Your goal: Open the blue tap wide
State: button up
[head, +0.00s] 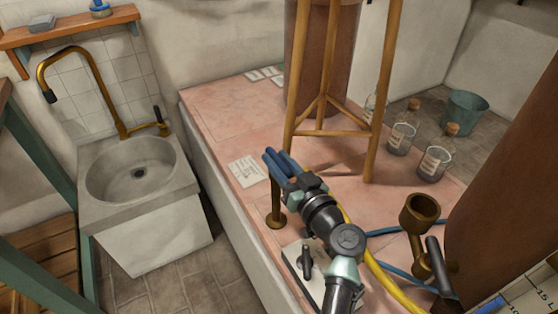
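A short brass post (275,207) with a round foot stands on the pink counter, left of my arm. Its top is hidden behind my gripper (274,158), which is at the post's upper end. Dark blue parallel bars show at the gripper's tip. I cannot tell whether all of them are my fingers or one is a blue tap lever. No blue tap handle can be told apart clearly. Whether the gripper touches or holds anything is also unclear.
A pink tiled counter (222,112) carries a wooden tripod (367,150), stoppered bottles (434,163), a brass cup fitting (420,216) and a white plate with a black lever (306,261). Blue and yellow hoses (383,277) lie right of my arm. A stone sink (100,208) stands left.

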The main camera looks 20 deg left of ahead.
grip_shut()
